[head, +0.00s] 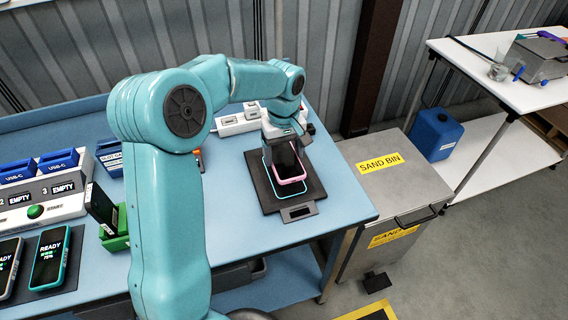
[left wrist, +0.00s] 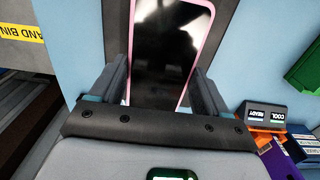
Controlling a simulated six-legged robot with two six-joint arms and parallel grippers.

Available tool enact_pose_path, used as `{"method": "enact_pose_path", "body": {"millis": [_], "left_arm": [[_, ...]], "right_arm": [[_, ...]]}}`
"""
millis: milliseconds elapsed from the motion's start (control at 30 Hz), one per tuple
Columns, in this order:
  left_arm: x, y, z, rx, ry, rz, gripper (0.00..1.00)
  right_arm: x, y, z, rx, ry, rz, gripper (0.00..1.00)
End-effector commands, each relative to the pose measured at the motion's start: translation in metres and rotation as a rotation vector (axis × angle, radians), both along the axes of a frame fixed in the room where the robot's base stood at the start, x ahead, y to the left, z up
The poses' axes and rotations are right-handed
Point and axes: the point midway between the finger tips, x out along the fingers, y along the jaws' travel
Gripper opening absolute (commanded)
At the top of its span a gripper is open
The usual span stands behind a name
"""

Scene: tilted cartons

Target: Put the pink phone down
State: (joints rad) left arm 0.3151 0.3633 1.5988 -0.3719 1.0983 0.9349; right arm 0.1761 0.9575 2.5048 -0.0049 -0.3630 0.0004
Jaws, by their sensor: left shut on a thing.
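The pink phone (head: 289,168) has a dark screen and a pink rim. In the head view it is at my left gripper (head: 285,148), low over a black pad (head: 268,203) with a light-blue outline. Whether the phone touches the pad cannot be told. In the left wrist view the phone (left wrist: 166,45) stands between the two fingers of my left gripper (left wrist: 163,82), which is shut on it; its far end is cut off by the frame. My right gripper is not in view.
A charging station (head: 40,195) with blue slots, a green stand (head: 117,232) holding a dark phone, and a phone reading READY (head: 49,257) are at left. White sockets (head: 235,122) lie behind the pad. The sand bin (head: 385,190) stands beyond the table's right edge.

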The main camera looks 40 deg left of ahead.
Motion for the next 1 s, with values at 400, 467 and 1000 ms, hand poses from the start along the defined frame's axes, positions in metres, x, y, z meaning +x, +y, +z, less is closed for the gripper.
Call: {"method": "enact_pose_path", "body": {"millis": [400, 467, 1000], "left_arm": [[0.001, 0.000, -0.047, 0.000, -0.001, 0.001, 0.39], [0.001, 0.000, -0.047, 0.000, -0.001, 0.001, 0.39], [0.001, 0.000, -0.050, 0.000, -0.001, 0.000, 1.00]], "right_arm": [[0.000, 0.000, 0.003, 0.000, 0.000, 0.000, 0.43], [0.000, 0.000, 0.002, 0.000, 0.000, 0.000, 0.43], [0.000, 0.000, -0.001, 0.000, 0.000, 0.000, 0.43]]}}
